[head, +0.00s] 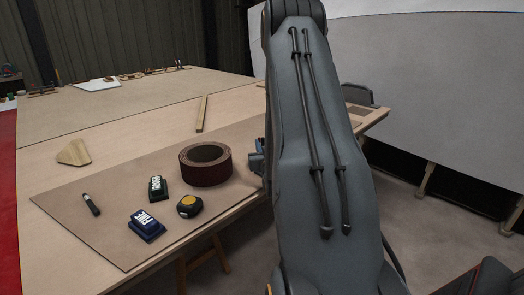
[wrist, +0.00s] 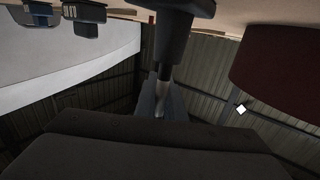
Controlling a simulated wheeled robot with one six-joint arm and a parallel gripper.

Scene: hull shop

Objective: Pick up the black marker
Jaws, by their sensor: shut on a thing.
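In the wrist view my gripper (wrist: 164,82) has one dark jaw at the top and a broad dark one across the bottom. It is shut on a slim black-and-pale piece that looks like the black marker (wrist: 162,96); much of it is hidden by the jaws. Another slim dark pen-like thing (head: 91,205) with a pale band lies on the brown board at the left.
The tape roll (head: 206,166) stands near my arm and fills the right of the wrist view (wrist: 285,55). A tape measure (head: 189,206), a blue block (head: 146,226) and a dark block (head: 157,189) sit on the board. A wooden wedge (head: 74,153) lies behind.

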